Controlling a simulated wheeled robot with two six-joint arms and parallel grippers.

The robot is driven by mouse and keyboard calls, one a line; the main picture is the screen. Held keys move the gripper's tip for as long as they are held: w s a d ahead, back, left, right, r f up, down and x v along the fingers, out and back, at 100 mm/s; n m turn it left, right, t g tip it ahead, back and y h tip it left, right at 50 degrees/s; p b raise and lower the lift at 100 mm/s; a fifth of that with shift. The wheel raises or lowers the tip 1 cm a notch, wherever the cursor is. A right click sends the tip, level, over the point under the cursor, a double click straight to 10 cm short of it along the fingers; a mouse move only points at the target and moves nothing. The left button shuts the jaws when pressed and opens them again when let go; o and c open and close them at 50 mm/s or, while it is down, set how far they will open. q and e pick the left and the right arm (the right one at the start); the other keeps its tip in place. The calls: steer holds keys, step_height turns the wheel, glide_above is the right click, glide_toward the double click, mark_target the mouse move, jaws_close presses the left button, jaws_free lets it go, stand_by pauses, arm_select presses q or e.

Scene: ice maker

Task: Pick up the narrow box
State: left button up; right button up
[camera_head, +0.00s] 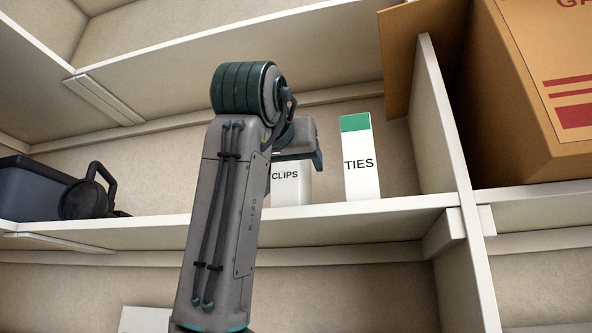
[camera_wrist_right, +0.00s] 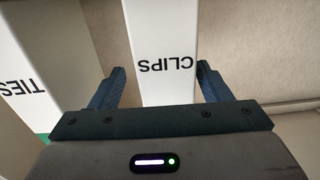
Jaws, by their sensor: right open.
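Two white boxes stand on the middle shelf. The box marked TIES (camera_head: 361,178) is tall and slim with a green top band. The box marked CLIPS (camera_head: 287,189) stands to its left, its upper part hidden behind my right arm and gripper. In the right wrist view the CLIPS box (camera_wrist_right: 163,50) lies between the two open fingers of my right gripper (camera_wrist_right: 160,82). The right finger looks very close to its side; contact cannot be told. The TIES box (camera_wrist_right: 25,85) is left of the fingers. My left gripper is not in view.
A dark case with a black round handle (camera_head: 88,193) sits on the shelf (camera_head: 330,222) at the left. An upright divider (camera_head: 446,130) stands right of the TIES box. A large cardboard box (camera_head: 520,110) is beyond it. A white item (camera_head: 145,320) shows below.

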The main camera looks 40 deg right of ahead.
steer(key=shift+w+d+r+p, duration=0.15)
steer(key=shift+w+r+p, duration=0.25)
steer(key=shift+w, duration=0.05)
steer(key=shift+w+d+p, duration=0.15)
steer(key=shift+w+p, duration=0.15)
steer(key=shift+w+d, duration=0.2)
steer(key=shift+w, duration=0.05)
steer(key=shift+w+d+f, duration=0.2)
steer(key=shift+d+f, duration=0.05)
steer(key=shift+d, duration=0.1)
steer(key=shift+s+a, duration=0.1)
steer(key=shift+a, duration=0.1)
steer(key=c, duration=1.1)
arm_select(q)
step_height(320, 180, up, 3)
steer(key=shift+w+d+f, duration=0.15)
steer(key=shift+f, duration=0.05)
arm_select(e)
steer(key=shift+c, duration=0.2)
steer(key=shift+d+r, duration=0.1)
steer(key=shift+d, duration=0.05)
